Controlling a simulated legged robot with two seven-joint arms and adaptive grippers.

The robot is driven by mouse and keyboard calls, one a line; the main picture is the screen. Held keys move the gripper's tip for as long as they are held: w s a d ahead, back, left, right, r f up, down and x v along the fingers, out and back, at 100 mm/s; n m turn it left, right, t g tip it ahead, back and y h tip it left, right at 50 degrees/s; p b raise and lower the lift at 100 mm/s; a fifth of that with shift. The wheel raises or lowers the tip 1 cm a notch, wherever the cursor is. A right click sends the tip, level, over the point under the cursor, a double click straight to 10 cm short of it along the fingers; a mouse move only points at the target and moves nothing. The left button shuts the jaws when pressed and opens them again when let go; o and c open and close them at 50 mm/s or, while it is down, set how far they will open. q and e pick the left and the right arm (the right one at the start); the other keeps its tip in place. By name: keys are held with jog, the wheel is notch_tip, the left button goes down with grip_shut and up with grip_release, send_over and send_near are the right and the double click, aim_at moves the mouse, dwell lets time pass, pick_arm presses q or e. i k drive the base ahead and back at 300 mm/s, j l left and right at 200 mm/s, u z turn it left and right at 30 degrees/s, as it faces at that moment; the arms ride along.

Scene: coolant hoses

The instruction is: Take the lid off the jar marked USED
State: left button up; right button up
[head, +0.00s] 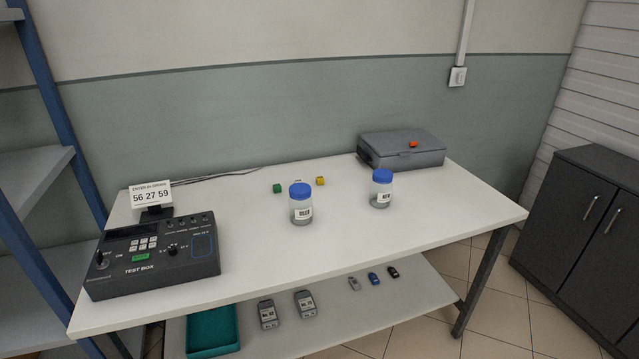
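Two clear jars with blue lids stand upright on the white table. The left, nearer jar (302,207) carries a small white label that appears to read USED, though it is blurred. Its blue lid (300,190) sits on top. The right jar (380,195) has a label that appears to read NEW, and its blue lid (382,175) is also on. Neither of my grippers shows in the head view.
A black test box (150,257) with a number card (151,195) stands at the table's left. A grey case (404,150) is at the back right. Small green (278,188) and yellow (320,181) blocks lie behind the left jar. The tabletop (440,215) right of the jars is clear.

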aim_at(301, 210)
jog(key=i, duration=1)
